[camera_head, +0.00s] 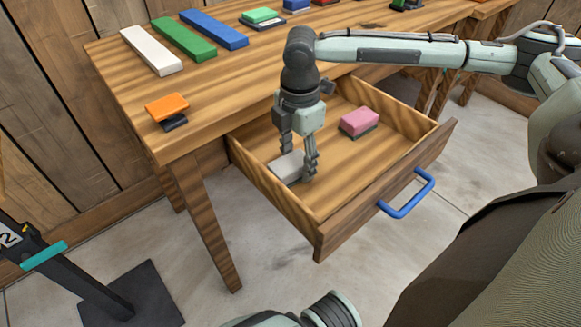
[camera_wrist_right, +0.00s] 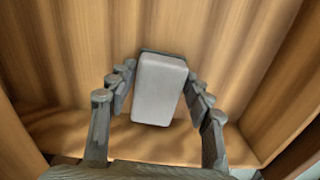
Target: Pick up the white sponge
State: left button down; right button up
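The white sponge (camera_head: 287,166) lies in the open drawer, near its left wall, with a dark layer along its edge. My right gripper (camera_head: 297,160) points down into the drawer, with its fingers on either side of the sponge. In the right wrist view the white sponge (camera_wrist_right: 160,92) sits between the spread fingers of the right gripper (camera_wrist_right: 160,84). Narrow gaps seem to show on both sides, so the gripper looks open. My left gripper is not in view.
A pink sponge (camera_head: 359,121) lies farther right in the drawer (camera_head: 345,180), which has a blue handle (camera_head: 407,195). An orange sponge (camera_head: 167,106) and white, green and blue blocks (camera_head: 214,29) lie on the wooden table (camera_head: 235,85). A dark stand (camera_head: 70,275) is at lower left.

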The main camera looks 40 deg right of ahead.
jog(key=c, duration=0.6)
